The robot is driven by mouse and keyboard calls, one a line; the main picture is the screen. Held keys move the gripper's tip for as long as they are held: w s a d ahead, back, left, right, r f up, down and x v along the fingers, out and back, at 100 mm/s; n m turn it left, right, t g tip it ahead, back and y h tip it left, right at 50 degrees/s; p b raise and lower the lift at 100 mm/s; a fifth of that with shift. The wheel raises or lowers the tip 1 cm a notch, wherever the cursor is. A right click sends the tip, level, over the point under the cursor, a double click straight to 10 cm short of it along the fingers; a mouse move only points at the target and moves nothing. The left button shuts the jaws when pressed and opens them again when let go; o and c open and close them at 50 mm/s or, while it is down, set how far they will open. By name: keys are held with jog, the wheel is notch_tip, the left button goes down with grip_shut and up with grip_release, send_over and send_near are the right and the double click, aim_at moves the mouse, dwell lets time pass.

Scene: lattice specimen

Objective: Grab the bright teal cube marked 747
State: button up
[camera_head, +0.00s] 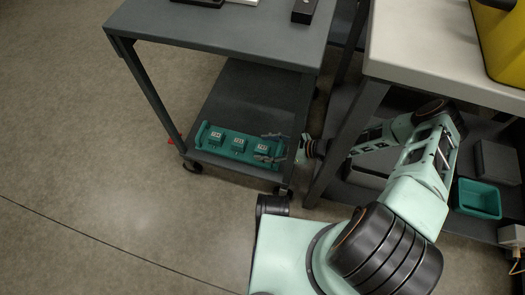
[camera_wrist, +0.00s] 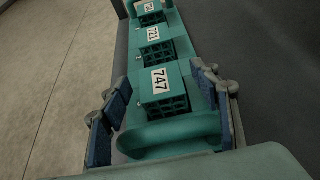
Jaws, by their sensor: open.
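The teal cube marked 747 (camera_wrist: 162,92) sits in a teal tray (camera_wrist: 176,134), nearest my wrist camera, its white label facing up. It appears to be the rightmost cube (camera_head: 263,149) in the head view, where its number is too small to read. My gripper (camera_wrist: 160,107) is open, with one blue-padded finger on each side of the tray's near end. The cube lies between and slightly beyond the fingers, with no clear contact. In the head view my gripper (camera_head: 269,147) reaches in from the right at the tray's right end.
A cube marked 721 (camera_wrist: 154,41) and another cube (camera_wrist: 149,9) stand farther along the tray. The tray rests on the lower shelf (camera_head: 235,100) of a grey cart, under its top (camera_head: 230,30). A light-topped table (camera_head: 430,50) stands right. An empty teal bin (camera_head: 478,198) sits beneath it.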

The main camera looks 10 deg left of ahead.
jog(key=shift+w+a+f, duration=0.1)
jog(key=shift+a+f, duration=0.15)
jog(key=shift+a, duration=0.2)
jog(key=shift+c, duration=0.7)
jog(key=c, duration=1.1)
jog(key=shift+r, duration=0.1)
